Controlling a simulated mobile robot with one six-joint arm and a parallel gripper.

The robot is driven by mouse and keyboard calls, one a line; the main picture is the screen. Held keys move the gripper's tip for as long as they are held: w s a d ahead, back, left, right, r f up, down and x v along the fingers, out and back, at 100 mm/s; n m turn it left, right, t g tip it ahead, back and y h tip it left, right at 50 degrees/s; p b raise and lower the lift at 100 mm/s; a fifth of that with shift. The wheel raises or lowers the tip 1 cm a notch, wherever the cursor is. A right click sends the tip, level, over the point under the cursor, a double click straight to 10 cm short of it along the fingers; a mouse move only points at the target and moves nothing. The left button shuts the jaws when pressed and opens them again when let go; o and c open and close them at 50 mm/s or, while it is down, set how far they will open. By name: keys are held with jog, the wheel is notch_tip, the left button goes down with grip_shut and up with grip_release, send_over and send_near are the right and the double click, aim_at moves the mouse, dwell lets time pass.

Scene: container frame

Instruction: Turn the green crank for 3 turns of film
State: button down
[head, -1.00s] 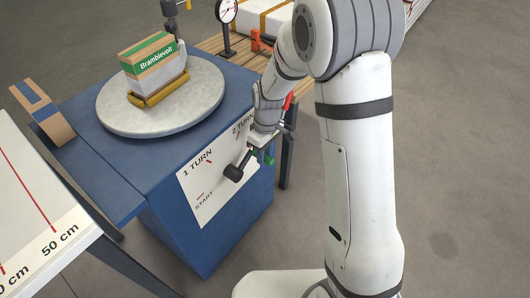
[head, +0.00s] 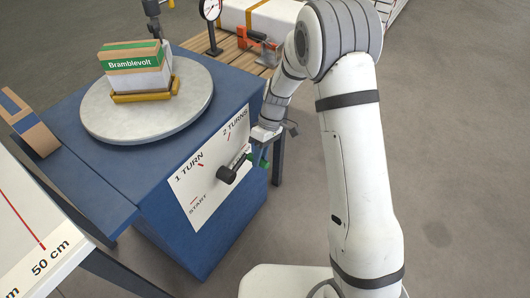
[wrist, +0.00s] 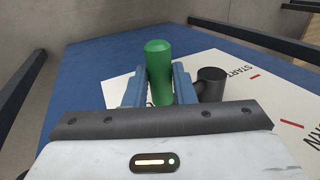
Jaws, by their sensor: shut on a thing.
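The green crank handle (wrist: 158,70) stands between the blue jaws of my gripper (wrist: 157,85) in the wrist view, and my gripper is shut on it. In the head view the green handle (head: 264,158) shows just below my gripper (head: 258,150), partly hidden by it. The black crank hub (head: 228,174) sits on a white panel (head: 208,190) marked START, 1 TURN and 2 TURNS. The crank arm points up and right from the hub. The Bramblevolt box (head: 137,64) stands on the round grey turntable (head: 150,120), its lower part whitish, in a yellow holder (head: 142,97).
The blue machine body (head: 160,190) carries the panel and turntable. A grey post (head: 154,22) stands behind the box. A dial gauge (head: 210,12) and an orange tool (head: 258,42) are on the slatted bench behind. A table with a 50 cm mark (head: 30,240) stands at left.

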jog(key=shift+w+d+f, duration=0.1)
jog(key=shift+w+f, duration=0.05)
jog(key=shift+f, duration=0.55)
jog(key=c, duration=1.2)
grip_release()
jog(key=shift+w, duration=0.1)
jog(key=p+v, duration=0.1)
jog(key=v, duration=0.6)
jog(key=shift+w+d+r, duration=0.2)
jog(key=shift+r, duration=0.15)
